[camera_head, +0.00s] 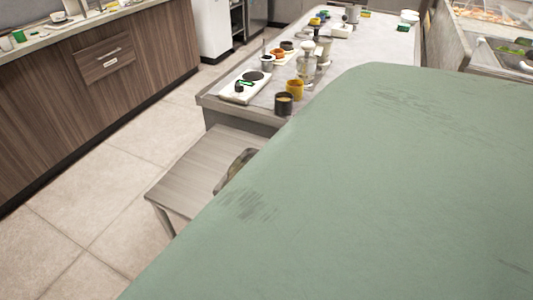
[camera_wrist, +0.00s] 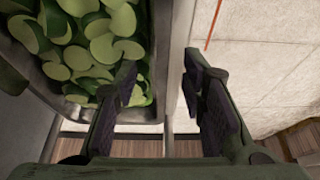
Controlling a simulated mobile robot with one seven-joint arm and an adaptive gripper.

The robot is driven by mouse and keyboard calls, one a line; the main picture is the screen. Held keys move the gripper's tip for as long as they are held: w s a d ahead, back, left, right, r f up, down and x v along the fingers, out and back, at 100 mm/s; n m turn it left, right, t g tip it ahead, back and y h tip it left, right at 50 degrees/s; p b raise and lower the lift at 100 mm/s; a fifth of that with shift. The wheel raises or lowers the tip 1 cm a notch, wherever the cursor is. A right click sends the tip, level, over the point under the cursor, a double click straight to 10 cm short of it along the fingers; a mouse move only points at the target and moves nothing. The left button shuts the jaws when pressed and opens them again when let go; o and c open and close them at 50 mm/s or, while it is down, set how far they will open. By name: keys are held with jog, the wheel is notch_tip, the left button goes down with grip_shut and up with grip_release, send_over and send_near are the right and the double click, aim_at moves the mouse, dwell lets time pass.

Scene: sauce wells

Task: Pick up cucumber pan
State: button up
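The cucumber pan (camera_wrist: 159,62) is a grey metal pan at the upper left of the wrist view, filled with green cucumber slices (camera_wrist: 85,45). My gripper (camera_wrist: 160,72) is open, with a wide gap between its dark fingertips. The left finger overlaps the slices inside the pan, and the right finger is on the outer side of the pan's right wall. I cannot tell how far the fingers are above or below the rim. Neither finger is clearly touching the wall. In the head view my gripper is not visible.
A large green surface, probably part of my arm, blocks much of the head view. A counter (camera_head: 222,101) with a white scale (camera_head: 244,86), a yellow cup (camera_head: 295,88) and a dark cup (camera_head: 284,103) stands behind it. Food containers (camera_head: 500,58) are at the upper right. Tiled floor is clear at left.

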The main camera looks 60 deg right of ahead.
jog(key=shift+c, duration=0.4)
grip_shut()
jog(key=shift+r, duration=0.1)
dwell(0.5)
